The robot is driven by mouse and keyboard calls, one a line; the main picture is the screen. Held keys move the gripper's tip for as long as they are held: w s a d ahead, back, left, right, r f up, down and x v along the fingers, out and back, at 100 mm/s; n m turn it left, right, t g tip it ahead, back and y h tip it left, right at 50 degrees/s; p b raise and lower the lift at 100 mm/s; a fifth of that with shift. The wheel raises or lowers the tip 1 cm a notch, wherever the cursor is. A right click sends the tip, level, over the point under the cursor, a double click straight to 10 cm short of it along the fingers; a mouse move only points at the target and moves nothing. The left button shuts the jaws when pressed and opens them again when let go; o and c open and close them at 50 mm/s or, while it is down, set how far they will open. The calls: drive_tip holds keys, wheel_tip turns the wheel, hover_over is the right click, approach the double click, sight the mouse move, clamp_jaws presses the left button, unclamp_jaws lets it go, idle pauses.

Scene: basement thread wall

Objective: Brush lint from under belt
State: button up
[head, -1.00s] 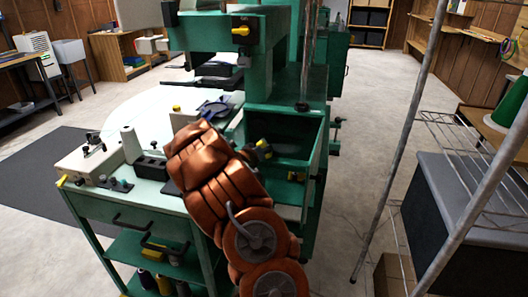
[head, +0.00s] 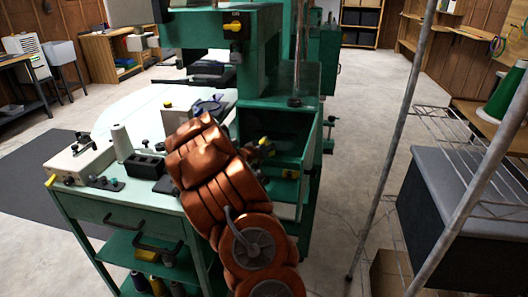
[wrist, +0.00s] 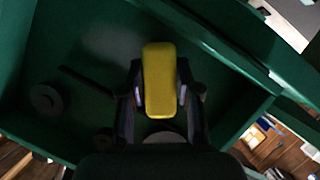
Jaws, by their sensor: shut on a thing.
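My gripper (wrist: 152,95) is shut on a yellow block-like handle (wrist: 160,80), with one dark finger on each side of it. I cannot tell whether it is the brush; no bristles show. In the wrist view the handle is in front of the inside of a green housing (wrist: 95,35). In the head view my gripper (head: 262,152) is at the open side of the green machine (head: 290,90), with a bit of yellow showing. My copper-coloured arm hides part of the worktop. I can make out neither belt nor lint.
The green bench (head: 135,205) holds a white thread cone (head: 122,142) and a black block (head: 145,166) left of my arm. A wire shelf rack (head: 450,135) with a grey-topped dark box (head: 470,180) stands at right. Bare floor lies between rack and machine.

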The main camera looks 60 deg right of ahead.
sight(288, 148)
drive_tip(key=shift+s+d+f+b, duration=0.1)
drive_tip(key=shift+s+d+b, duration=0.3)
drive_tip(key=shift+s, duration=0.4)
drive_tip(key=shift+s+d+r+b, duration=0.1)
drive_tip(key=shift+s+d+b, duration=0.15)
drive_tip(key=shift+s+b, duration=0.4)
drive_tip(key=shift+s+d+f+b, duration=0.1)
drive_tip(key=shift+s+d+b, duration=0.2)
drive_tip(key=shift+s, duration=0.65)
drive_tip(key=shift+s+d+r+b, duration=0.1)
drive_tip(key=shift+s+d+b, duration=0.2)
drive_tip(key=shift+s, duration=0.45)
drive_tip(key=shift+s+d+r+b, duration=0.1)
drive_tip(key=shift+s+d, duration=0.25)
drive_tip(key=shift+s, duration=0.45)
drive_tip(key=shift+s+d+b, duration=0.2)
drive_tip(key=shift+s+d, duration=0.15)
drive_tip(key=shift+s, duration=0.4)
drive_tip(key=shift+s+p, duration=0.1)
drive_tip(key=shift+p, duration=0.4)
drive_tip(key=shift+a, duration=0.1)
drive_tip(key=w+p, duration=0.1)
drive_tip(key=p, duration=0.1)
drive_tip(key=w+p, duration=0.2)
drive_tip(key=shift+a+r, duration=0.15)
drive_tip(key=shift+a, duration=0.2)
drive_tip(key=shift+w+a, duration=0.1)
drive_tip(key=shift+w, duration=0.2)
drive_tip(key=shift+p, duration=0.3)
